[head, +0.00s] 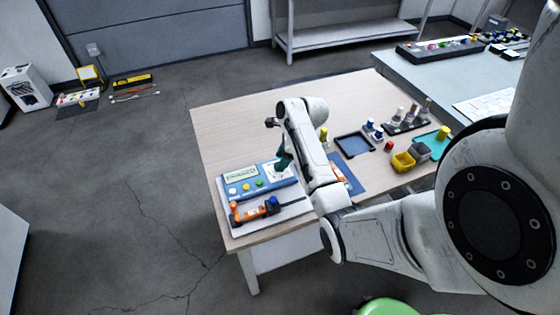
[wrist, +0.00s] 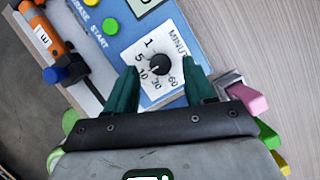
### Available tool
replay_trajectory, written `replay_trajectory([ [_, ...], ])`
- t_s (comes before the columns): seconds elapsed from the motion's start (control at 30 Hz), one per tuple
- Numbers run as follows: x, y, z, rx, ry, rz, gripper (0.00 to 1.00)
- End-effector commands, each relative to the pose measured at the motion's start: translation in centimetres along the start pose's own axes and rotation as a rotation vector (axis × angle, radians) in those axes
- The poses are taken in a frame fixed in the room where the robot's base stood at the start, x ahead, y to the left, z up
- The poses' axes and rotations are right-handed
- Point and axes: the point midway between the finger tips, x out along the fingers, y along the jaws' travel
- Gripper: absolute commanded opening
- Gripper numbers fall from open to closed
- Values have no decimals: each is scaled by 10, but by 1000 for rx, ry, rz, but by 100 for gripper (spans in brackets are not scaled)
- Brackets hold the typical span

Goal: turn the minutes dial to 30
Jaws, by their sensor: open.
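The minutes dial (wrist: 159,65) is a small black knob on a white plate marked 1, 5, 10, 30 and 60. The plate is on a blue device (wrist: 205,30), which lies near the table's front left corner in the head view (head: 252,193). In the wrist view my gripper (wrist: 160,72) has its green fingers open, one on each side of the knob, with gaps showing. It points down over the dial in the head view (head: 283,160), hiding part of the plate. I cannot clearly tell which number the knob points at.
An orange tool (head: 249,213) lies in front of the device. The table's back left (head: 235,125) is clear.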

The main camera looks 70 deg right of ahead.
Motion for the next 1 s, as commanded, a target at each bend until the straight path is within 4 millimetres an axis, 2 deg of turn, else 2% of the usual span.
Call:
replay_trajectory([
  [0.17, 13, 0, 0, 0, 0, 0, 54],
  [0.47, 14, 0, 0, 0, 0, -2, 54],
  [1.0, 14, 0, 0, 0, 0, -1, 3],
])
